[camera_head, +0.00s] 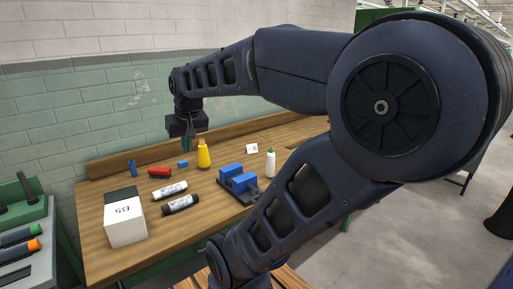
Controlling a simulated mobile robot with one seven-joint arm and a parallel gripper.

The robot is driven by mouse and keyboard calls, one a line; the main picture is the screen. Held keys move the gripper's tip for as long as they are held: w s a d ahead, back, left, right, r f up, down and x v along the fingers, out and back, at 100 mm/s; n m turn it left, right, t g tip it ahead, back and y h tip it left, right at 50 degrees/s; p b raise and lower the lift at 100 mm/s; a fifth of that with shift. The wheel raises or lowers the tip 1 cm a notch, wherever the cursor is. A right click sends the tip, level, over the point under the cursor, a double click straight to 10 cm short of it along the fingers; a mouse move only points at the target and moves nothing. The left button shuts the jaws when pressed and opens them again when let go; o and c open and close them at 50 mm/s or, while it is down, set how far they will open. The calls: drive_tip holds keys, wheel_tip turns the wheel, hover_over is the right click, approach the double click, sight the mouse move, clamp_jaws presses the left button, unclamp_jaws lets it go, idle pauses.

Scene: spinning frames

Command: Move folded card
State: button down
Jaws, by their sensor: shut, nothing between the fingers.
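A small white folded card (252,148) with a dark mark on it stands on the wooden workbench (95,262), toward the back right, near the white bottle. My gripper (189,136) hangs from my dark arm above the back of the bench, left of the card and behind the yellow bottle. It is small in the picture; it is shut and holds nothing. The card is clear of the gripper. Part of the bench's right side is hidden behind my arm.
A yellow bottle (204,156), a blue vise (236,178) and a white bottle (270,163) stand near the card. Two markers (172,190), a red stapler-like item (160,172), a blue cylinder (132,168) and a white box (125,225) are further left. A wooden ledge edges the back.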

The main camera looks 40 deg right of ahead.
drive_tip(key=w+d+r+m+g, duration=0.1)
drive_tip(key=w+d+r+m, duration=0.25)
drive_tip(key=w+d, duration=0.45)
drive_tip(key=w+d+r+m, duration=0.2)
drive_tip(key=w+d+r, duration=0.15)
drive_tip(key=w, duration=0.75)
drive_tip(key=w+d+m, duration=0.2)
drive_tip(key=w+d, duration=0.7)
drive_tip(key=m+g, duration=0.3)
drive_tip(key=m, duration=0.7)
hover_over(260, 149)
drive_tip(key=d, duration=0.3)
wheel_tip(260, 149, down, 31)
drive_tip(key=shift+n, duration=0.25)
drive_tip(key=f, duration=0.9)
drive_tip(key=shift+w+a, duration=0.15)
drive_tip(key=shift+w, duration=0.05)
drive_tip(key=shift+a+f, duration=0.25)
drive_tip(key=shift+f, duration=0.1)
drive_tip(key=shift+a+r, duration=0.1)
drive_tip(key=shift+a, duration=1.65)
